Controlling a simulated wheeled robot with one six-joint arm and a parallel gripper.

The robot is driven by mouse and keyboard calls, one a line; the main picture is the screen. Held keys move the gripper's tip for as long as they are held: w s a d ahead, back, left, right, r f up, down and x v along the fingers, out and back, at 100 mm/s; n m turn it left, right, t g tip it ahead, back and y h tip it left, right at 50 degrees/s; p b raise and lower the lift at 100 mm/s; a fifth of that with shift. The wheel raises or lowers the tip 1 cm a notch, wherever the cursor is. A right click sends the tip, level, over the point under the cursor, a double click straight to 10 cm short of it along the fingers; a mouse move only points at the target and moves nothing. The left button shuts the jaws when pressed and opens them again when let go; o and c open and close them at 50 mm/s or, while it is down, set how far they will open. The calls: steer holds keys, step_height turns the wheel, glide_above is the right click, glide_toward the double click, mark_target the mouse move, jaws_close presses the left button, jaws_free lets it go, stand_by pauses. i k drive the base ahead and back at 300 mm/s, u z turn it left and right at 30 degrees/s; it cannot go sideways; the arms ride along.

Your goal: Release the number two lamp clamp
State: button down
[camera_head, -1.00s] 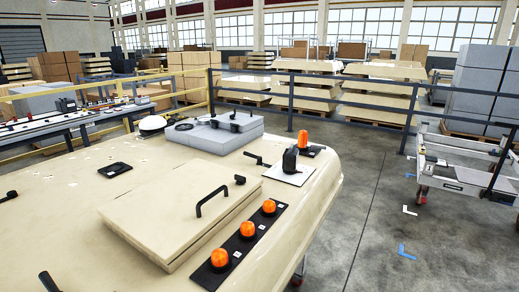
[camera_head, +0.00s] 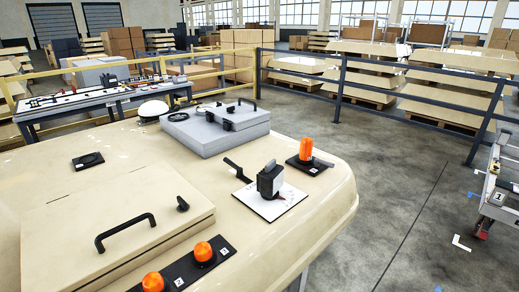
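A black strip (camera_head: 185,266) with a row of round orange lamps runs along the front of the cream cab top. The nearer visible lamp (camera_head: 153,282), cut by the bottom edge, has a small white label that seems to read 2. The farther lamp (camera_head: 204,251) has a label that seems to read 3. I cannot tell which part is the number two lamp clamp. My gripper is not in view.
A black device (camera_head: 270,180) stands on a white plate, beside a black lever (camera_head: 238,170). A cream hatch (camera_head: 110,225) with a black handle and a grey box (camera_head: 215,130) sit on the cab top. A trolley (camera_head: 503,180) stands at right. Floor between is clear.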

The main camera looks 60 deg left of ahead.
mark_target(239, 170)
steer(key=u, duration=0.25)
steer(key=i, duration=0.8)
steer(key=u, duration=1.3)
steer(key=i, duration=0.7)
steer(key=u, duration=0.6)
